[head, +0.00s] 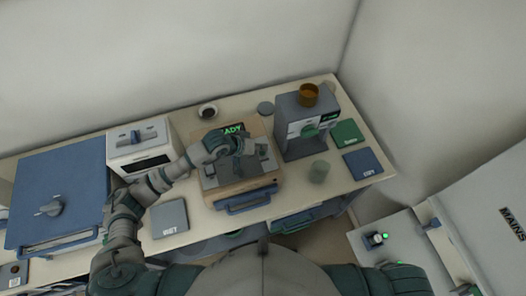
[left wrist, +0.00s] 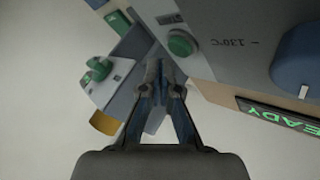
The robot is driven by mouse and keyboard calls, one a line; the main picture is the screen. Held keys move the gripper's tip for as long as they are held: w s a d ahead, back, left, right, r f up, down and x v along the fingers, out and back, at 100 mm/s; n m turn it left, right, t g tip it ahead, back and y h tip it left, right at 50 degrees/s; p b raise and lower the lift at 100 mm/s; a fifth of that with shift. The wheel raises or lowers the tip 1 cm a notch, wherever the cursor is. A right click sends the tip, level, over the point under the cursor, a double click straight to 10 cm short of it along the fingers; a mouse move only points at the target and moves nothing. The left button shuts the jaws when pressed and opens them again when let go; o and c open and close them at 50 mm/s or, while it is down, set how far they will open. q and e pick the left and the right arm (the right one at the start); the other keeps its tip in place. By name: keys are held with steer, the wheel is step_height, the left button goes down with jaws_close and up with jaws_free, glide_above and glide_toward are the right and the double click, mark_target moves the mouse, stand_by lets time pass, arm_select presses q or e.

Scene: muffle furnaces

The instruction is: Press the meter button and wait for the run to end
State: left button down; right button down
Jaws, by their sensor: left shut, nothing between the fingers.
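A wooden-sided machine (head: 208,176) with a grey top and blue front handle stands mid-bench; its green display (head: 233,128) ends in "ADY". In the left wrist view its display (left wrist: 265,112), blue knob (left wrist: 298,55) and round green button (left wrist: 182,43) show beside a "130°C" mark. My left gripper (head: 243,148) is over this machine. In the left wrist view its fingers (left wrist: 157,72) are shut and empty, near the green button; contact cannot be told. A grey upright device (head: 293,138) with green parts stands to the right. My right gripper is not in view.
A blue box (head: 60,190) and white unit (head: 140,137) stand left. Flat pads (head: 347,133) lie at the right. A white cabinet (head: 480,215) is at lower right.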

arm_select(q)
steer(key=shift+a, duration=0.2)
steer(key=shift+f, duration=0.1)
stand_by(0.5)
steer(key=shift+d+f+b, duration=0.1)
steer(key=shift+f+b, duration=0.1)
steer(key=shift+b, duration=0.6)
steer(key=shift+s+f+b, duration=0.1)
steer(key=shift+f+b, duration=0.5)
steer(key=shift+b, duration=0.15)
stand_by(0.5)
steer(key=shift+r, duration=0.95)
steer(key=shift+r, duration=0.1)
